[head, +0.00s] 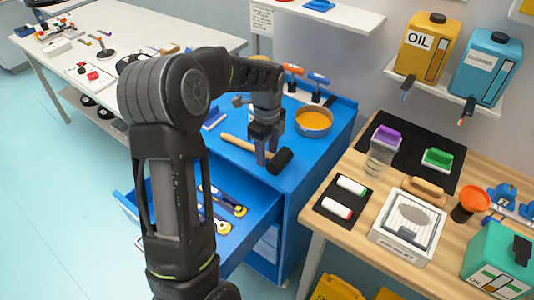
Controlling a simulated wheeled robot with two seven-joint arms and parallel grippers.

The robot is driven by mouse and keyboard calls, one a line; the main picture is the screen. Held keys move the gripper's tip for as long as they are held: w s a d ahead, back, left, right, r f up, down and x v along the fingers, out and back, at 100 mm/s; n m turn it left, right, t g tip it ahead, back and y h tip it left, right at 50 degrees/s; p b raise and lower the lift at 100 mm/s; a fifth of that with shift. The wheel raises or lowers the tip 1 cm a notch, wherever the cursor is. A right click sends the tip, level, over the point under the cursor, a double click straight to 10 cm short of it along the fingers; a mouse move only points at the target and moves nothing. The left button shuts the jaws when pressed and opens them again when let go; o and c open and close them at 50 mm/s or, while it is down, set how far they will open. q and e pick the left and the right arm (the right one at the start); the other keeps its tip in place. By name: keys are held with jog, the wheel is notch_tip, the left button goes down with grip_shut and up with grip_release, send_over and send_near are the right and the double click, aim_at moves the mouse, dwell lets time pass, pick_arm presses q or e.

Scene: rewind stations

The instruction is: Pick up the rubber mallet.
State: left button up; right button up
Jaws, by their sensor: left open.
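The rubber mallet lies on the blue cabinet top, with its wooden handle (236,142) pointing left and its black head (281,160) at the right. My left gripper (266,157) points down over the handle close to the head, with its jaws open. The fingers hide the part of the handle nearest the head. I cannot tell whether they touch it. My right gripper is out of view.
An orange-filled round pan (313,122) stands just right of my gripper on the cabinet (309,161). An open drawer (258,207) with tools juts out in front. A wooden bench (318,217) stands at the right.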

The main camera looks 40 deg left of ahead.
pick_arm(q)
jog(key=shift+c, duration=0.3)
grip_shut()
dwell(0.5)
dwell(0.9)
